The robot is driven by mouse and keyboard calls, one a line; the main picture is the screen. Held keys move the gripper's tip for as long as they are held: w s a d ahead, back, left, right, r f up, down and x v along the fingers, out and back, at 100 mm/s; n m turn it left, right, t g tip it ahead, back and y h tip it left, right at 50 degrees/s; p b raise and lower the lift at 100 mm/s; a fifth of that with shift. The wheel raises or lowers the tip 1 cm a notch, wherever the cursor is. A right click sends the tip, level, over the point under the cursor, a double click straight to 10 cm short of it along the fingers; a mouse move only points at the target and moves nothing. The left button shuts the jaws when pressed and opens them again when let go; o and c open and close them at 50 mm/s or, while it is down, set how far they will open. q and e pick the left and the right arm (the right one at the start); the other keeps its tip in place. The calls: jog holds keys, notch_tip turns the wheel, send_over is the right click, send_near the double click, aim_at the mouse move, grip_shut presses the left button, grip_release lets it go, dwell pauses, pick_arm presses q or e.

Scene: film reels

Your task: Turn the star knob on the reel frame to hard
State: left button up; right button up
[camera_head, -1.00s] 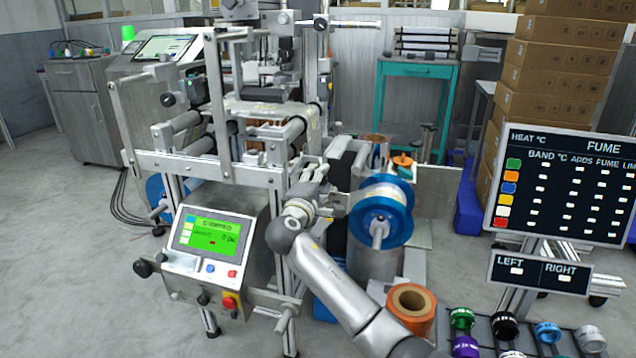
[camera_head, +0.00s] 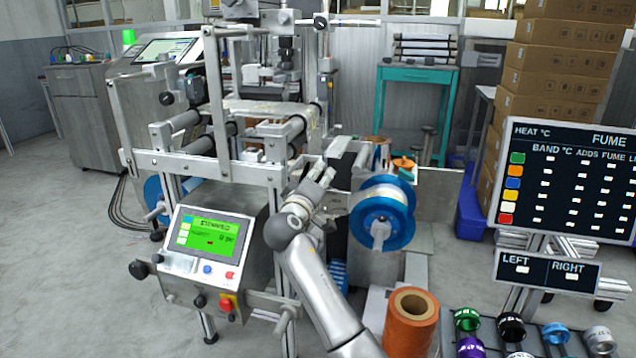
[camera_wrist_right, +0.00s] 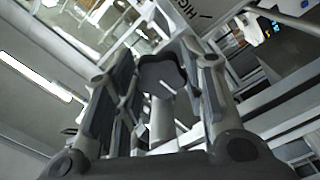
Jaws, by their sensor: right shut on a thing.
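The star knob (camera_wrist_right: 163,72) is dark with a lobed edge and shows between my fingers in the right wrist view. A pale stem shows below it. My right gripper (camera_wrist_right: 160,88) is shut on the knob, with one finger on each side. In the head view my right gripper (camera_head: 320,174) is at the right side of the metal reel frame (camera_head: 205,172), left of the blue reel (camera_head: 383,213). The knob cannot be made out there. A plate with partly cut-off lettering (camera_wrist_right: 186,10) is behind the knob in the wrist view. My left gripper is not in view.
A control box with a green screen (camera_head: 212,237) stands left of my right arm. An orange roll (camera_head: 411,320) is at its right. A dark board (camera_head: 570,180) and several coloured rings on a rack are further right. Grey floor is open at the left.

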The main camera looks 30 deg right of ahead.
jog(key=shift+f, duration=0.25)
jog(key=o, duration=0.8)
jog(key=shift+o, duration=1.1)
jog(key=shift+r, duration=0.15)
jog(key=v, duration=1.2)
